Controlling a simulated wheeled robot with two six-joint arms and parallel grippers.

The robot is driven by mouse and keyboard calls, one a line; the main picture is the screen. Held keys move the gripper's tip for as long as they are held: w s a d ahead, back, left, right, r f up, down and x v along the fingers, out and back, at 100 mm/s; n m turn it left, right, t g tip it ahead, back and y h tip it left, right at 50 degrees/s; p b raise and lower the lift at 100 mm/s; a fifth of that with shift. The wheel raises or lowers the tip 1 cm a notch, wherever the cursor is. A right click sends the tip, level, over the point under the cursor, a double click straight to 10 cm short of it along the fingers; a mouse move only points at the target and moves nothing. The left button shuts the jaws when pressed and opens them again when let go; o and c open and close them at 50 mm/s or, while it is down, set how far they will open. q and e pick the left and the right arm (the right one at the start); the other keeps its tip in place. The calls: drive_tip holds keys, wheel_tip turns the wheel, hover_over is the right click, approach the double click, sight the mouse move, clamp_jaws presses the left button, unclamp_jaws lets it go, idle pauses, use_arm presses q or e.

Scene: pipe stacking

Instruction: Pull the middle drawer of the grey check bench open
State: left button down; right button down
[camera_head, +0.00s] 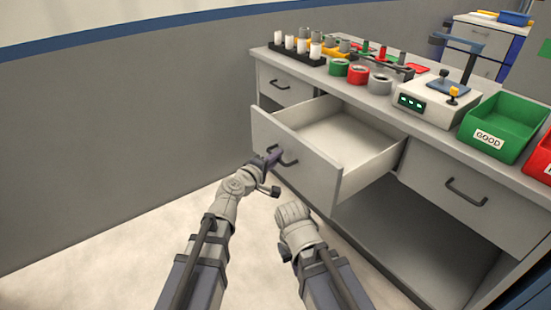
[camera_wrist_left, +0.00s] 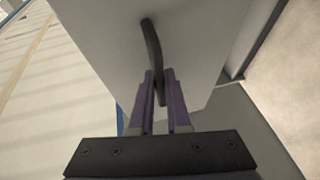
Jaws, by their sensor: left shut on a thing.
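The middle drawer (camera_head: 295,155) of the grey check bench (camera_head: 440,150) stands well out from the bench, and its empty light inside shows. Its dark bar handle (camera_head: 289,161) is on the front panel. My left gripper (camera_head: 271,157) is at the handle's left part. In the left wrist view the two purple fingers (camera_wrist_left: 160,90) are closed around the dark handle (camera_wrist_left: 151,45), in front of the grey drawer front. My right arm reaches in below the drawer, apart from it; its fingers do not show.
The left drawer (camera_head: 286,86) and the right drawer (camera_head: 465,192) are shut. The bench top carries pipe pieces, a device with a green display (camera_head: 425,102), a green GOOD bin (camera_head: 503,127) and a red bin (camera_head: 541,160). Pale floor lies clear before the bench.

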use_arm(q)
drive_tip(key=c, duration=0.9)
unclamp_jaws()
